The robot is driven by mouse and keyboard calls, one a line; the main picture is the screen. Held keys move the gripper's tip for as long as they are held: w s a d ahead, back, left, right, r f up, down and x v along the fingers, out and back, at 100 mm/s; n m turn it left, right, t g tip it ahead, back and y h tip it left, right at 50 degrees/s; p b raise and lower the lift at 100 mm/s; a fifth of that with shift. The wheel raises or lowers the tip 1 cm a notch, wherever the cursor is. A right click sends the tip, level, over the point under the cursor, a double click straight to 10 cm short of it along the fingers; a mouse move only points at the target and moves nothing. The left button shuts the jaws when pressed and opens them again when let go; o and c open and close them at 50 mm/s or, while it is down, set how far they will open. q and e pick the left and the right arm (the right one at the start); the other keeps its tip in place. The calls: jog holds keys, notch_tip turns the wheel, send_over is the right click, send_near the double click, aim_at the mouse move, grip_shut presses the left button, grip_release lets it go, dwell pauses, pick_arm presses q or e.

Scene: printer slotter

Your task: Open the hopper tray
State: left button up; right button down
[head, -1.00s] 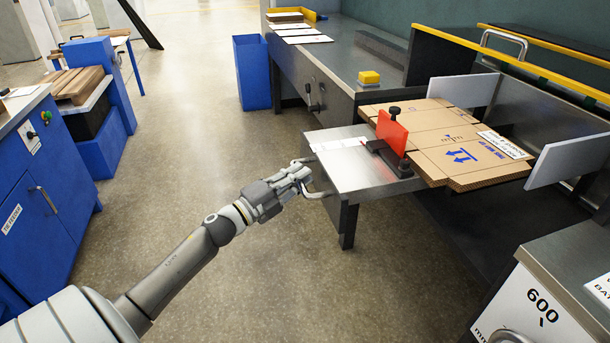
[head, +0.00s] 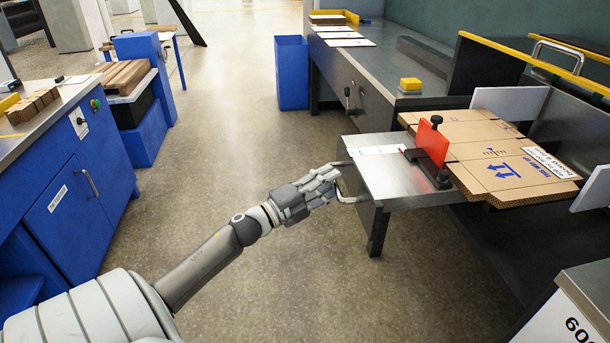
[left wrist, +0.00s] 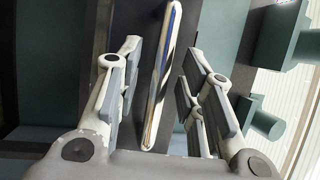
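The hopper tray (head: 378,178) is a grey metal shelf on the right, sticking out from the machine, with a bent metal handle (head: 352,197) on its left front side. Flat cardboard blanks (head: 490,160) lie behind the red stop plate (head: 432,142). My left gripper (head: 332,180) is at the handle. In the left wrist view the handle bar (left wrist: 160,75) stands between the two fingers, with a visible gap on each side, so the gripper looks open around it. My right gripper is not in view.
A blue cabinet (head: 80,200) stands at the left and a blue bin (head: 291,75) at the back. A steel bench (head: 370,75) with a yellow box (head: 410,85) adjoins the tray. A white-fronted machine (head: 560,320) is at lower right. The floor (head: 230,130) between is clear.

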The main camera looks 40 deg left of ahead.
pick_arm(q)
jog(key=v, duration=1)
jog(key=shift+s, duration=0.25)
jog(key=shift+a, duration=0.1)
